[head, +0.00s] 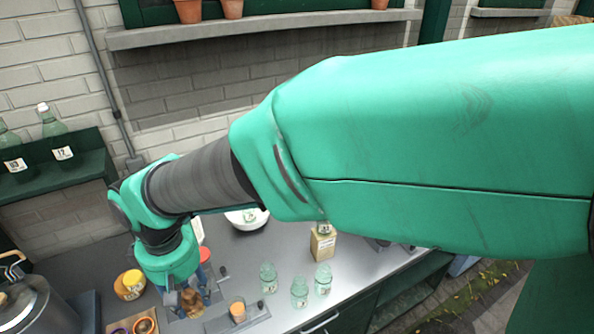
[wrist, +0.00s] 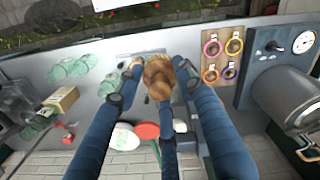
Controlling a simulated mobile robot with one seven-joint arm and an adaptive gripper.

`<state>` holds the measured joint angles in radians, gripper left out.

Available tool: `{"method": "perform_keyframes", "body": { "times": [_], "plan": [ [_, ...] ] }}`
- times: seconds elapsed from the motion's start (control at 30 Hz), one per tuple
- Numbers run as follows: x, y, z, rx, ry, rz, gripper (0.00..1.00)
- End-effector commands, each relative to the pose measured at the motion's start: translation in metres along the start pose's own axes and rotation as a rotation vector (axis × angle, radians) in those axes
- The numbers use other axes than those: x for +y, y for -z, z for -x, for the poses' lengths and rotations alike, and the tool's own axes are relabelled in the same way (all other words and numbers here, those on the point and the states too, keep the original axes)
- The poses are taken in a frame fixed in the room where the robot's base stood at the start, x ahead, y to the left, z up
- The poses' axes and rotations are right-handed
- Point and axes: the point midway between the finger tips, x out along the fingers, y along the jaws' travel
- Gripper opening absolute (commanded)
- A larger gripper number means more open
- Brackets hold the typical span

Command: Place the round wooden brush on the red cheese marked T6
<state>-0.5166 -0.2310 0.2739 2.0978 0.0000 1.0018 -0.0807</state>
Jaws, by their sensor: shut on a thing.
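My gripper (wrist: 157,84) has its blue fingers closed around a brown, round wooden brush (wrist: 159,72). The brush also shows below my gripper (head: 189,291) in the head view (head: 191,304), low over the counter. A red, rounded thing (wrist: 146,130) shows partly behind a finger in the wrist view, and a red patch (head: 205,254) shows just behind my gripper in the head view. I cannot read a T6 mark on either, so I cannot tell whether this is the cheese.
Several pale green glass jars (head: 299,292) stand on the grey counter (head: 262,245) to the right. A wooden box (head: 322,246) and a white bowl (head: 246,218) stand farther back. A large metal churn (head: 42,305) is at left. Coloured rings (wrist: 211,47) lie on a board.

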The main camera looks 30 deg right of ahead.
Motion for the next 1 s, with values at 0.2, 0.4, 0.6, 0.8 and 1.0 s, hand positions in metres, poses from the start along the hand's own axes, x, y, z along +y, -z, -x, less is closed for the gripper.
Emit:
{"method": "perform_keyframes", "body": {
  "times": [0.2,0.4,0.6,0.8,1.0],
  "plan": [
    [0.0,0.001,0.046,0.004,0.0,0.0,0.11],
    [0.019,0.014,0.059,0.0,0.0,0.003,0.11],
    [0.05,0.034,0.065,0.001,0.0,0.012,0.11],
    [0.098,0.059,0.074,0.0,0.0,0.026,0.11],
    [0.16,0.082,0.081,-0.001,0.0,0.045,0.11]
  ]
}}
